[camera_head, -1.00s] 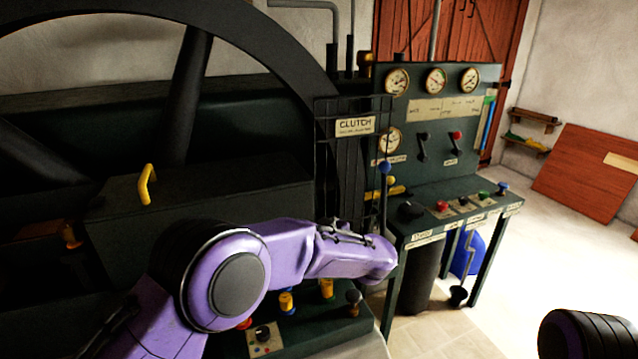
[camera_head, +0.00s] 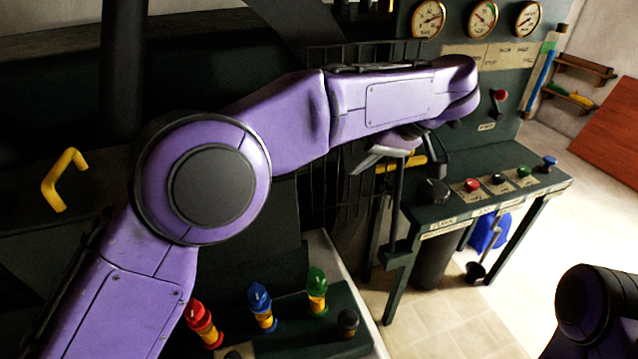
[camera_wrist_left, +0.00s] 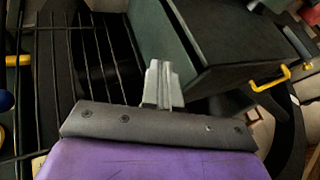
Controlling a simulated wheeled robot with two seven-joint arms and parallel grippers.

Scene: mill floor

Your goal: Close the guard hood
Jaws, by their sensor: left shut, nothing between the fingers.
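The guard hood (camera_head: 100,180) is a dark panelled box at the left of the head view, with a yellow handle (camera_head: 64,180). My left forearm covers much of its right side. In the left wrist view the hood (camera_wrist_left: 235,66) is at upper right, with its yellow handle (camera_wrist_left: 270,80) at its far right edge. My left gripper (camera_head: 366,160) hangs under the purple wrist, right of the hood and apart from the handle. Its grey fingers (camera_wrist_left: 160,80) are together and empty. I cannot tell how far the hood is open. My right gripper is out of frame.
A black wire cage (camera_head: 345,200) stands behind the left gripper. Several coloured knobs (camera_head: 262,308) sit on a low panel in front. A control desk (camera_head: 450,212) with gauges and buttons stands to the right. Tiled floor (camera_head: 440,318) is clear in the foreground.

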